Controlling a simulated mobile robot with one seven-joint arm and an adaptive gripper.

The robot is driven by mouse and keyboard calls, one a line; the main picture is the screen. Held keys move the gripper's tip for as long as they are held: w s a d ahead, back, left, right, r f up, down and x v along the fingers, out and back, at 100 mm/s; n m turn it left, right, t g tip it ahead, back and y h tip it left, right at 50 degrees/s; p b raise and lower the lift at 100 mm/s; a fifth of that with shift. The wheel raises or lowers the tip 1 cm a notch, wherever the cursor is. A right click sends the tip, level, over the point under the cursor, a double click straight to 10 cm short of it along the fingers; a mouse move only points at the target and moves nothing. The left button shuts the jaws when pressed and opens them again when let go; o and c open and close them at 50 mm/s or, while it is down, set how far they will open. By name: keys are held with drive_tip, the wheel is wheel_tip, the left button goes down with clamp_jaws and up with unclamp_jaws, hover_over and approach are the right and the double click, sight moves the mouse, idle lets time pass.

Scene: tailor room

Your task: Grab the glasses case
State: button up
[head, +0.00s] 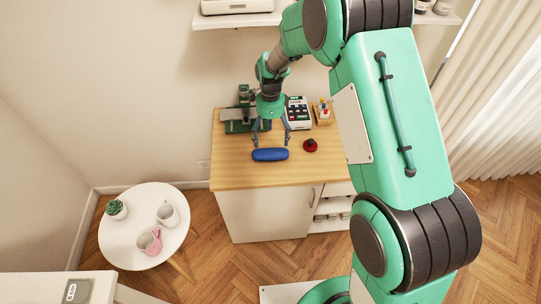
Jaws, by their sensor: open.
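The glasses case (270,155) is a blue, rounded, elongated case. It lies lengthwise left to right near the front of the wooden cabinet top (235,172). My gripper (271,143) points down just behind and above the case in the head view. Its two fingers are spread apart, one toward each end of the case, with nothing between them. I cannot tell whether the fingers touch the case.
A small red object (310,145) sits just right of the case. A green sewing machine (238,115), a calculator-like device (298,112) and a wooden holder (322,112) stand behind. The front left of the top is clear. A round white table (120,235) with mugs stands lower left.

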sight(271, 154)
drive_tip(key=f, duration=0.4)
drive_tip(key=shift+s+f+b, duration=0.15)
drive_tip(key=shift+s+b, duration=0.1)
drive_tip(key=shift+b, duration=0.05)
drive_tip(key=shift+s+f+b, duration=0.2)
drive_tip(key=shift+f+b, duration=0.05)
drive_tip(key=shift+f, duration=0.6)
drive_tip(key=shift+s+f+b, duration=0.15)
drive_tip(key=shift+f+b, duration=0.1)
drive_tip(key=shift+f, duration=0.6)
drive_tip(key=shift+s+f+b, duration=0.2)
drive_tip(key=shift+f+b, duration=0.05)
drive_tip(key=shift+f, duration=0.6)
drive_tip(key=c, duration=1.3)
